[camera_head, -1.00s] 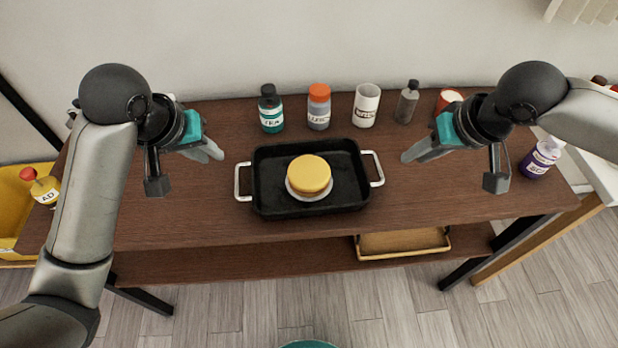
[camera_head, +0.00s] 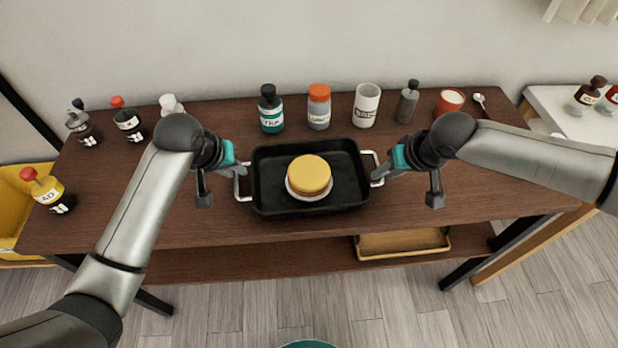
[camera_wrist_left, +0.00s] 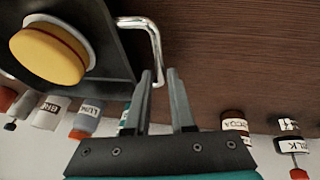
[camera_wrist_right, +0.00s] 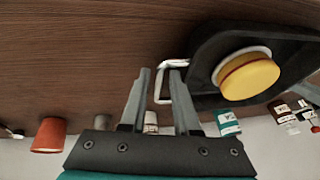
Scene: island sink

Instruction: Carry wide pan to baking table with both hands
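The wide pan (camera_head: 262,190) is a black rectangular pan with a silver handle at each short end, resting on the dark wooden table. A yellow cake (camera_head: 309,174) on a white plate sits inside it. My left gripper (camera_head: 241,172) is at the left handle; in the left wrist view its open fingers (camera_wrist_left: 160,76) are around or just over the handle's end (camera_wrist_left: 154,40). My right gripper (camera_head: 378,173) is at the right handle; in the right wrist view its open fingers (camera_wrist_right: 161,74) straddle the handle (camera_wrist_right: 178,63). Neither gripper visibly closes on a handle.
Several bottles and jars, including a teal jar (camera_head: 271,112) and a white canister (camera_head: 366,106), stand along the table's back edge. A lower shelf holds a wooden tray (camera_head: 403,243). The front tabletop is clear.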

